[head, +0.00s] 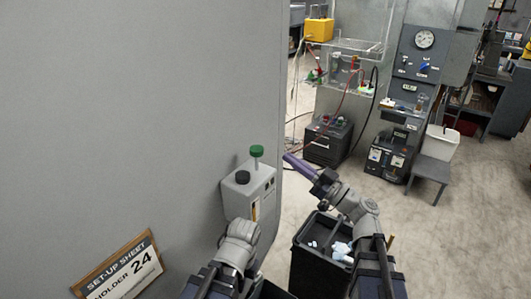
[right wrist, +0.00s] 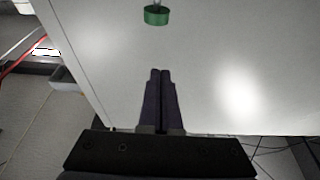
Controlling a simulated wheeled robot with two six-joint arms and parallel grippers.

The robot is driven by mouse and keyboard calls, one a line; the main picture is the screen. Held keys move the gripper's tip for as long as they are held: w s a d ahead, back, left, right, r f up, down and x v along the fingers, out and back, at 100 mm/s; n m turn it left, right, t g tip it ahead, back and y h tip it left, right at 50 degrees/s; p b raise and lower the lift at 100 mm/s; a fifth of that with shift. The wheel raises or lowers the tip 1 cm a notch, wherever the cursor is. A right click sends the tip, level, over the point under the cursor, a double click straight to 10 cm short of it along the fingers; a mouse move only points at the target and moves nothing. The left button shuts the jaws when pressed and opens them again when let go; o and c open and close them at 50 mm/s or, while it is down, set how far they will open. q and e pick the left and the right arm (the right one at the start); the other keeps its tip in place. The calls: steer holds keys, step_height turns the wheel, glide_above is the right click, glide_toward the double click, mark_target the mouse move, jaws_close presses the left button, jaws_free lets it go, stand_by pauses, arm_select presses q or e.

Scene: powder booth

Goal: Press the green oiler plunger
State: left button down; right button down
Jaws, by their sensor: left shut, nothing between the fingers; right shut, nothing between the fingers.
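The green oiler plunger (head: 257,151) is a round green cap on a thin stem, standing up from the top of a grey oiler box (head: 236,200) on the grey booth wall. My right gripper (head: 287,157) is shut and empty. Its purple fingers point left toward the plunger, just right of it in the head view, with a gap between. In the right wrist view the green cap (right wrist: 156,15) is at the top edge, ahead of the shut fingertips (right wrist: 160,71) and apart from them. My left arm shows below the box; its gripper fingers are hidden.
A black knob (head: 242,177) sits on the box beside the plunger. A set-up sheet holder (head: 118,268) is lower left on the wall. A black bin (head: 312,262) stands below my right arm.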

step_height(320, 180, up, 4)
steer(key=p, duration=0.4)
glide_above(255, 156)
steer(key=s+d, duration=0.1)
steer(key=d, duration=0.2)
steer(key=shift+a+f+b, duration=0.15)
steer(key=shift+f+b, duration=1.05)
steer(key=shift+a+f+b, duration=0.1)
steer(key=shift+f+b, duration=1.1)
step_height(255, 156, down, 4)
steer(key=b, duration=0.3)
steer(key=shift+r+b, duration=0.15)
steer(key=shift+b, duration=0.25)
steer(key=shift+r, duration=0.1)
